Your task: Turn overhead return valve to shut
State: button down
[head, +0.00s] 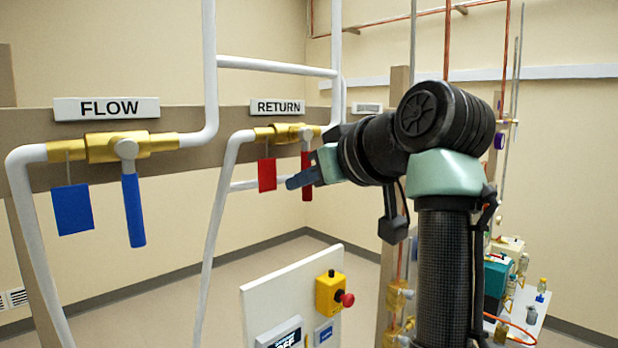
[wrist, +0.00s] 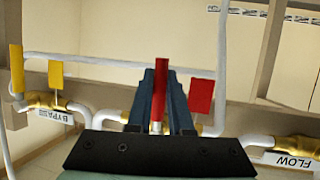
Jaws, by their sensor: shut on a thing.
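The return valve (head: 285,132) is a brass body under the RETURN sign (head: 278,107), set in a white pipe. Its red handle (head: 307,190) hangs down, roughly square to the valve body. In the wrist view the red handle (wrist: 161,80) stands between the two dark fingers of my gripper (wrist: 162,100). My gripper (head: 303,179) reaches in from the right in the head view and is shut on the handle. A red tag (head: 267,174) hangs left of the handle; it also shows in the wrist view (wrist: 200,95). My gripper partly covers the valve body in the wrist view.
The flow valve (head: 115,147) with a blue handle (head: 133,210) and blue tag (head: 72,209) is at left. A panel with a yellow box and red button (head: 330,292) stands below. The wrist view shows a yellow-handled bypass valve (wrist: 45,101). White pipes (head: 275,66) run around the valves.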

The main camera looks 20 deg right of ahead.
jog(key=shift+a+r, duration=0.1)
jog(key=shift+a, duration=0.05)
dwell(0.4)
jog(key=c, duration=0.8)
grip_release()
jog(key=shift+c, duration=0.2)
jog(key=shift+s, duration=0.1)
